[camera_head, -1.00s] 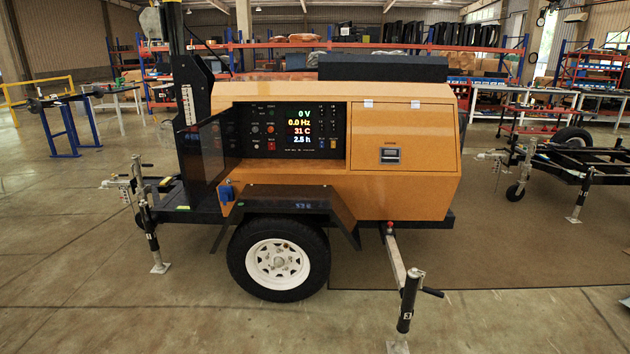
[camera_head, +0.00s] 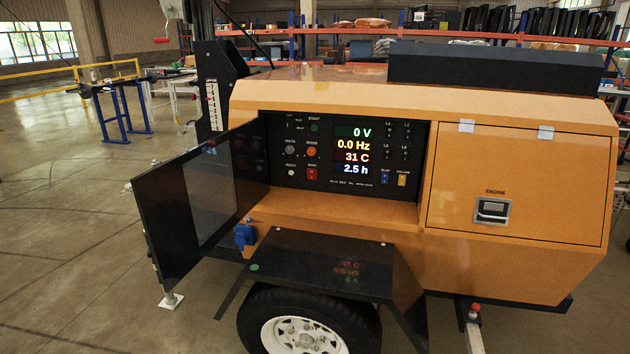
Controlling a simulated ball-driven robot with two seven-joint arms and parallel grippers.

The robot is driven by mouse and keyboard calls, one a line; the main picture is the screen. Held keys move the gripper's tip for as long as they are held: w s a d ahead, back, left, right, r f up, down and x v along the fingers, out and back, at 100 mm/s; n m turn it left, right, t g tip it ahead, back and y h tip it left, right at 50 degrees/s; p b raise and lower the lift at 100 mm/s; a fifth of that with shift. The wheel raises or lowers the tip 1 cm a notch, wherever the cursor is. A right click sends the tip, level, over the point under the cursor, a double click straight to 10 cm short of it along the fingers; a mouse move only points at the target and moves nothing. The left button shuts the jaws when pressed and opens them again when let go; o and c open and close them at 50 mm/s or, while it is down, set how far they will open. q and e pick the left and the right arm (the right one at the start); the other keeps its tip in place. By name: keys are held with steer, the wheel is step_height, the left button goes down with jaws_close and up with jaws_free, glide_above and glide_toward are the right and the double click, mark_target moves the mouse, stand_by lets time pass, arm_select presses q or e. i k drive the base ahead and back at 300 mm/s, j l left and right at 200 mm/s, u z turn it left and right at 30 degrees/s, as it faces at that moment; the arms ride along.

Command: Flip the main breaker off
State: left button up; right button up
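The control panel (camera_head: 340,185) is a black recessed face on the orange light tower trailer (camera_head: 330,82). Its display (camera_head: 352,150) reads 0 V, 0.0 Hz, 31 C and 2.5 h. A small red switch (camera_head: 311,174) sits low on the panel, left of the display. An orange-red round control (camera_head: 311,151) is above it. Small switches marked with L labels are right of the display, with a blue and a yellow one below them. The labels are too small to tell surely which is the main breaker, or its position. Neither gripper shows in the head view.
The dark panel door (camera_head: 190,205) stands open, swung out to the left. A black fender (camera_head: 330,262) juts out below the panel, above the wheel (camera_head: 305,333). The engine door (camera_head: 515,190) on the right is shut. Open floor (camera_head: 70,230) lies to the left.

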mark_target(312, 175)
steer(key=i+l+u, duration=0.1)
steer(key=i+u, duration=0.25)
steer(key=i, duration=0.15)
steer(key=i+l+u, duration=0.3)
steer(key=i, duration=0.2)
